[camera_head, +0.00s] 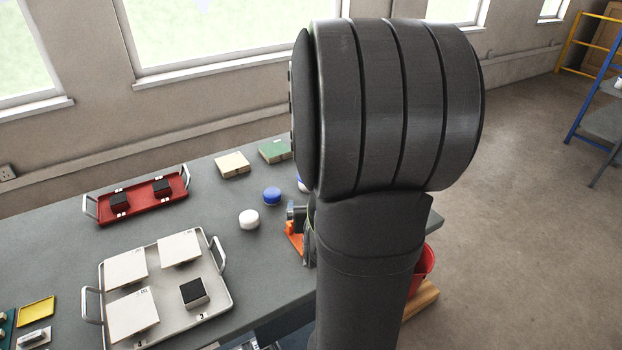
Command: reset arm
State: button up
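My arm, dark grey with a thick ribbed joint, stands large in the foreground right of centre and hides the right part of the table. My gripper is not seen in this view. A grey table (60,240) carries the test items. A light tray (228,308) with metal handles stands at the front, holding several white tiles (126,269) and a dark block (194,293). A red tray (155,207) behind it holds two black blocks (120,202).
A white round lid (249,219) and a blue one (271,196) stand near a partly hidden orange item (294,238). Cream (232,165) and green blocks (275,151) lie at the back. A yellow tray (36,310) is front left. A red bin (424,268) is partly hidden.

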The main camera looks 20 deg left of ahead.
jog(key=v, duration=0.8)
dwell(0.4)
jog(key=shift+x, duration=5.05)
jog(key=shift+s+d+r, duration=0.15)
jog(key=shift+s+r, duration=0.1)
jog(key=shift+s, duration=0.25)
